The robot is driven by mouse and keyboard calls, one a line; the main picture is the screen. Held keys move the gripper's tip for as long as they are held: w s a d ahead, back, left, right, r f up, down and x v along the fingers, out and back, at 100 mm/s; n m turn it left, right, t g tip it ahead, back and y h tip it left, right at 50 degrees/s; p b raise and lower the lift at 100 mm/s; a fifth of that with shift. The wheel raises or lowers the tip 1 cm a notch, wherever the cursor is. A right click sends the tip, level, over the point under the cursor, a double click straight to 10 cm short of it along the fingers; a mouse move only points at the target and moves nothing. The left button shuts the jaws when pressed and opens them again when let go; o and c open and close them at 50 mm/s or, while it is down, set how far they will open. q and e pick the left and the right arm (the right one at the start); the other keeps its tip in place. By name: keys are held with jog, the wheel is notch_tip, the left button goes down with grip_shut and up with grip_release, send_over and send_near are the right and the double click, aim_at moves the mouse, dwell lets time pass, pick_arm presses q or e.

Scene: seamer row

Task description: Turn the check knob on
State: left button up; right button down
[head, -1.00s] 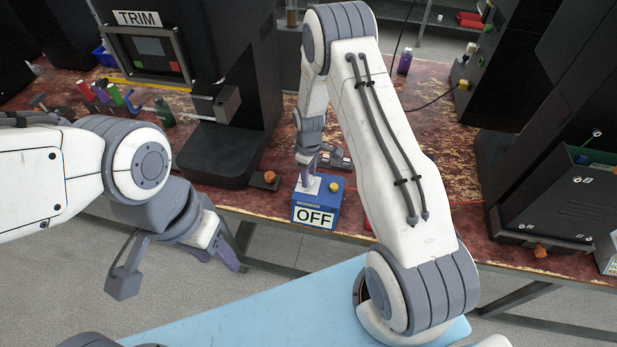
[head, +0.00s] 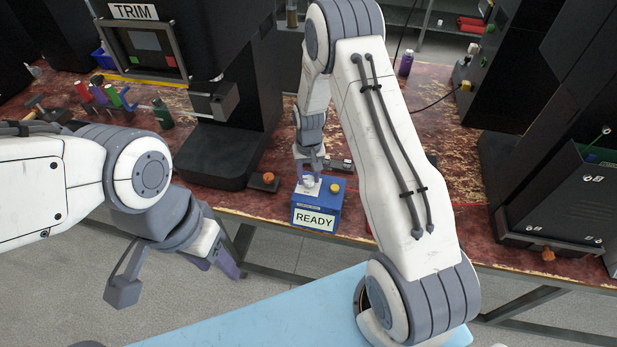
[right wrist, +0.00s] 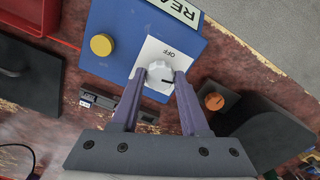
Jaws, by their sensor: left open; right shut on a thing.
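The check knob is a small white ribbed dial (right wrist: 160,75) with a dark pointer line, on a white plate marked OFF (right wrist: 169,50). The plate is on top of a blue box (head: 328,205), whose front sign reads READY (head: 314,220). In the right wrist view my right gripper (right wrist: 160,78) has its two purple fingers on either side of the knob, shut on it. In the head view this gripper (head: 308,177) comes down on the box from above. My left gripper (head: 222,262) hangs open and empty in front of the table edge, at the left.
A yellow button (head: 335,188) sits beside the knob on the box. An orange knob (head: 268,178) on a dark base is left of the box. A black TRIM machine (head: 230,60) stands behind, and a dark cabinet (head: 560,200) at the right. Bottles and tools lie at the left.

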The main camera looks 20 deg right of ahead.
aim_at(309, 179)
jog(key=shift+m, duration=1)
jog(key=shift+c, duration=2.1)
grip_release()
notch_tip(309, 179, up, 11)
jog(key=b, duration=0.2)
jog(key=shift+f, duration=0.2)
